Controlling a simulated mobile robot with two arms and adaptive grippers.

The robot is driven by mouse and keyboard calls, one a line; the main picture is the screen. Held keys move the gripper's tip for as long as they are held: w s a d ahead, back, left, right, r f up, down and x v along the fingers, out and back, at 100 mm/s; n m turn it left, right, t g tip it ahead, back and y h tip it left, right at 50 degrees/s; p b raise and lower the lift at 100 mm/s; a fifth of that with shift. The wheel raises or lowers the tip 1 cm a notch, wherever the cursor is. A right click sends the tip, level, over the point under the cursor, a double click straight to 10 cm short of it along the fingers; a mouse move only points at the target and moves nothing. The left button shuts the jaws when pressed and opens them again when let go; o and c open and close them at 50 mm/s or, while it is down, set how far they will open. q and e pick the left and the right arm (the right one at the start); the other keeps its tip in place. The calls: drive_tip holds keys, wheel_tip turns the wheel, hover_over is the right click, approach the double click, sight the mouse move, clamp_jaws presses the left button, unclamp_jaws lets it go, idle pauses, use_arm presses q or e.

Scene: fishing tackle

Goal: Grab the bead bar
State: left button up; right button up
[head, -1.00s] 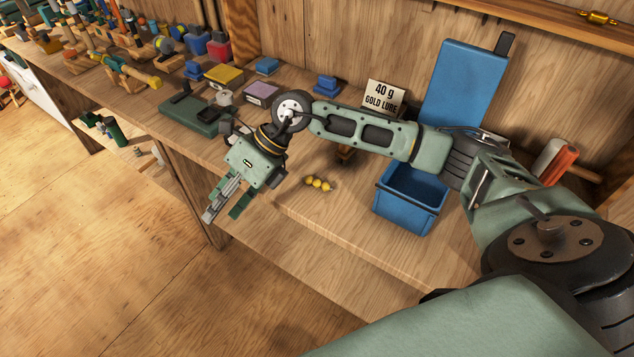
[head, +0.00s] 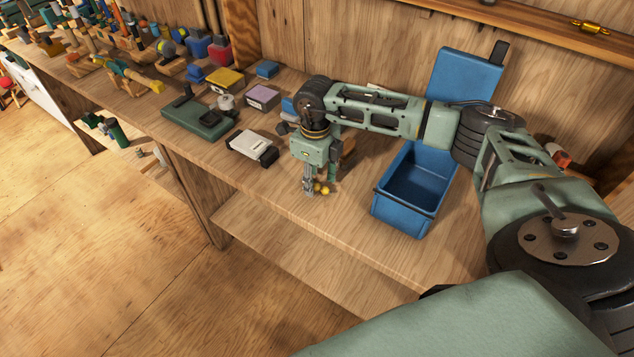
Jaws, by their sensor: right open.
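The bead bar (head: 323,189), a short row of gold beads, lies on the wooden bench left of the blue bin. Only part of it shows in the head view; my gripper hides the rest. My right gripper (head: 318,184) points down over it, fingers open, with one finger in front of the beads. I cannot tell whether the fingers touch it. My left gripper is not in view.
An open blue bin (head: 408,203) stands just right of my right gripper. A white and black box (head: 252,146) and a dark green tool (head: 198,119) lie to the left. The bench's front edge is close, with a lower shelf (head: 290,238) below.

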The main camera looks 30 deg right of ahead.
drive_tip(key=shift+f, duration=0.4)
drive_tip(key=shift+c, duration=0.4)
clamp_jaws()
drive_tip(key=shift+r, duration=0.1)
